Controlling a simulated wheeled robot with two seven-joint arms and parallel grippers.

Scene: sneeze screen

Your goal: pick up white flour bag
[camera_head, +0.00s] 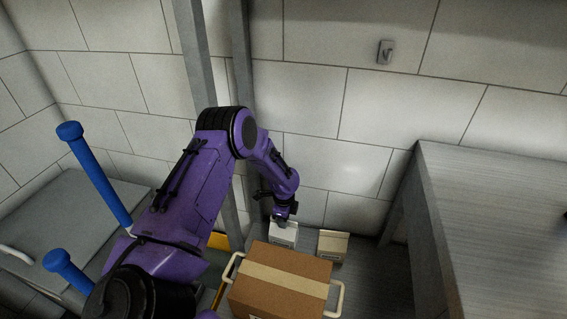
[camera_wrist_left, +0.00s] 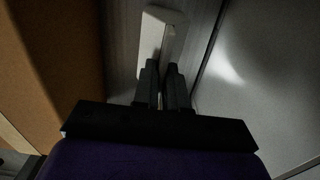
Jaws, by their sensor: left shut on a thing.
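The white flour bag (camera_head: 286,236) stands low by the back wall, behind the cardboard box. In the left wrist view it shows as a pale block (camera_wrist_left: 158,35) just beyond the fingertips. My left gripper (camera_head: 281,221) reaches down onto its top from above. In the left wrist view the fingers (camera_wrist_left: 164,68) are close together and shut on the bag's top edge. The bag's lower part is partly hidden by the box. My right gripper is not in view.
A beige bag (camera_head: 332,246) stands just right of the white one. A taped cardboard box (camera_head: 278,288) with pale handles at its sides is in front. A grey table (camera_head: 500,210) is at right. Blue posts (camera_head: 95,178) and grey uprights stand at left.

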